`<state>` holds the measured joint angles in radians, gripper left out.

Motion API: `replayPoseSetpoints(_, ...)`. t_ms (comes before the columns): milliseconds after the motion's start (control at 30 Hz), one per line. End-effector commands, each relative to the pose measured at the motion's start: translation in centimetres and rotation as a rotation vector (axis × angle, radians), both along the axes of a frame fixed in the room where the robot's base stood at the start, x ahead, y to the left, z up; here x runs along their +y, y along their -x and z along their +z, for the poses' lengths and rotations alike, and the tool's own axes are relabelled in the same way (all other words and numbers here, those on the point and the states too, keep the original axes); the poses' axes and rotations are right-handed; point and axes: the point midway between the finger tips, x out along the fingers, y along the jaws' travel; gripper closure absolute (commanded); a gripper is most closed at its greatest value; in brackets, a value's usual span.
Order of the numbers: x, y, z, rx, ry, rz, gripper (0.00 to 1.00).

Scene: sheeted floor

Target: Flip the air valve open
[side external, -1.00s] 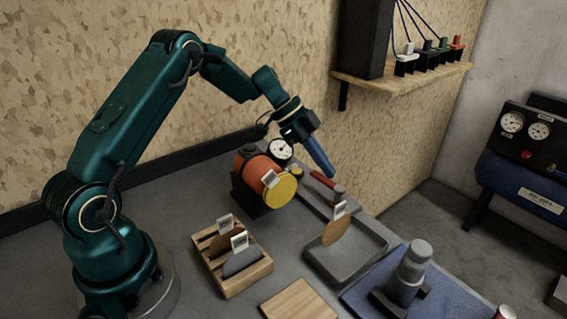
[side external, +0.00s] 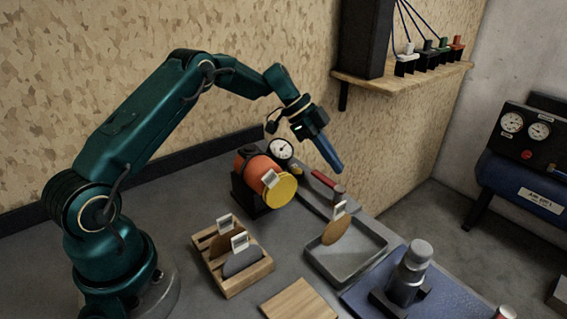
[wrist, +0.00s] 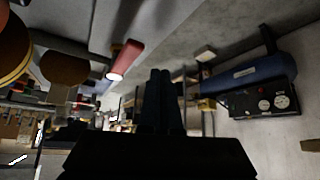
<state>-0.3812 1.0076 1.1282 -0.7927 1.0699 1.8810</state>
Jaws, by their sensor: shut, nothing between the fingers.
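The air valve appears to be the red lever handle (side external: 323,180) beside the round white gauge (side external: 280,149), with a grey cylindrical piece at its right end. The red handle also shows in the wrist view (wrist: 126,58), left of the fingers. My gripper (side external: 339,168) is shut and empty, its blue fingers together and pointing down to the right. In the side view its tips appear just above and right of the red handle; I cannot tell the exact gap. In the wrist view the closed fingertips (wrist: 160,72) are apart from the handle.
An orange cylinder with a yellow face (side external: 281,190) stands left of the handle. A grey tray (side external: 365,262) with a brown tagged disc, a wooden rack (side external: 232,280) and a blue mat (side external: 365,298) with a grey fitting lie in front. The wall (side external: 400,130) rises behind.

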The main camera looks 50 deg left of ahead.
Motion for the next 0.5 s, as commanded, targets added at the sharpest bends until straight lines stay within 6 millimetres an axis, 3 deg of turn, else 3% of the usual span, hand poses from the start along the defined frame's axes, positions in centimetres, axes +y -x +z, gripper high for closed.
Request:
replayPoseSetpoints(233, 0.0, -1.3, 0.1, -0.006, -0.001, 0.004, 1.0)
replayPoseSetpoints(500, 0.0, 0.2, 2.0, -0.008, -0.001, 0.007, 1.0)
